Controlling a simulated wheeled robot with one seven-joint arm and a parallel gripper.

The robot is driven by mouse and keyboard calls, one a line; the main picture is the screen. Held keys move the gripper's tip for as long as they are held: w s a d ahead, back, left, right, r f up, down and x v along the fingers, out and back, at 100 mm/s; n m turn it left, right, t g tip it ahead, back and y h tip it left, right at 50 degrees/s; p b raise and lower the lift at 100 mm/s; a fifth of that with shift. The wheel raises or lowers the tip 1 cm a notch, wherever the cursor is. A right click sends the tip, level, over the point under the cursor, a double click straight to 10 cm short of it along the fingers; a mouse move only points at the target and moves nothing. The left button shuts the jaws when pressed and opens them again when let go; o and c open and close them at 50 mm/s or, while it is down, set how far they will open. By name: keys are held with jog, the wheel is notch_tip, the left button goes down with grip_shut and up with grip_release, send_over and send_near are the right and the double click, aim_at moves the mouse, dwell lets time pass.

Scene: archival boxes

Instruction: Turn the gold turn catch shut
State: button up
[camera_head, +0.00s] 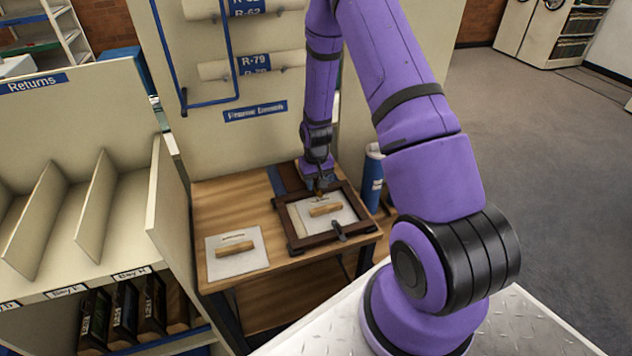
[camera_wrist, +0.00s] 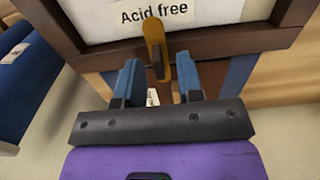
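The gold turn catch (camera_wrist: 154,38) is on the near rail of the dark wooden frame (camera_wrist: 225,44) in the wrist view. Its upper end reaches over the rail's inner edge onto the white panel marked "Acid free" (camera_wrist: 205,12).
A dark catch (camera_head: 339,231) sits on the frame's near rail. A wooden handle (camera_head: 325,210) lies on the panel inside. Left on the wooden table (camera_head: 215,207) is a white board (camera_head: 239,262) with a handle. A blue cylinder (camera_head: 372,180) stands right of the frame. A slotted shelf (camera_head: 80,185) is at left.

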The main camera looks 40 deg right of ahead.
jog(key=shift+r, duration=0.1)
notch_tip(320, 180, up, 11)
jog(key=shift+f, duration=0.2)
dwell(0.4)
dwell(0.4)
notch_tip(320, 180, up, 12)
jog(key=t, duration=0.1)
send_over(316, 182)
jog(key=s+a, duration=0.2)
jog(key=a, duration=0.1)
jog(key=s+a+r+n+t, duration=0.1)
jog(key=s+a+r, duration=0.15)
jog(key=r, duration=0.35)
jog(key=s+a+r+t, duration=0.1)
jog(key=s+a+r, duration=0.15)
jog(key=r, duration=0.35)
jog(key=s+a+r+n+t, duration=0.1)
jog(key=s+r, duration=0.4)
jog(key=s, duration=0.5)
jog(key=s+a+r+n+t, duration=0.1)
jog(key=s+a+r, duration=0.3)
jog(key=s, duration=0.5)
jog(key=v, duration=0.2)
jog(key=shift+a+r, duration=0.15)
jog(key=shift+r, duration=0.15)
